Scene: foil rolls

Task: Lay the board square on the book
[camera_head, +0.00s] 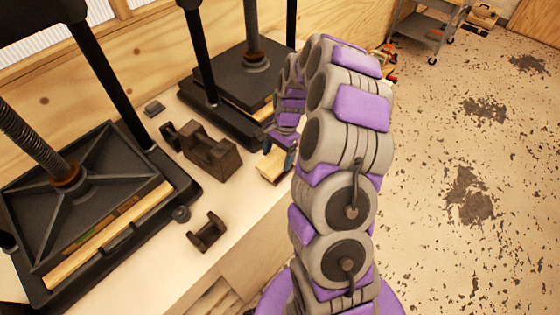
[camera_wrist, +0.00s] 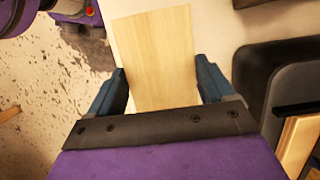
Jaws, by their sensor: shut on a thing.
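A pale wooden board (camera_wrist: 156,52) is between the two blue fingers of my gripper (camera_wrist: 163,76) in the wrist view, with its wide face toward the camera. In the head view my gripper (camera_head: 279,151) and the board (camera_head: 272,165) are in front of the far press, above the pale bench top, partly hidden by my arm. I cannot tell the gap below the board. In the near press (camera_head: 75,195), a pale board edge (camera_head: 105,238) shows with a dark, multicoloured strip above it, perhaps a book; I cannot be sure.
The far press (camera_head: 235,95) has a pale wooden edge under its plate and stands close to my gripper. A dark notched block (camera_head: 208,153) and a smaller dark block (camera_head: 206,232) lie on the bench. A grey cart (camera_head: 422,30) stands at the back; the right floor is open.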

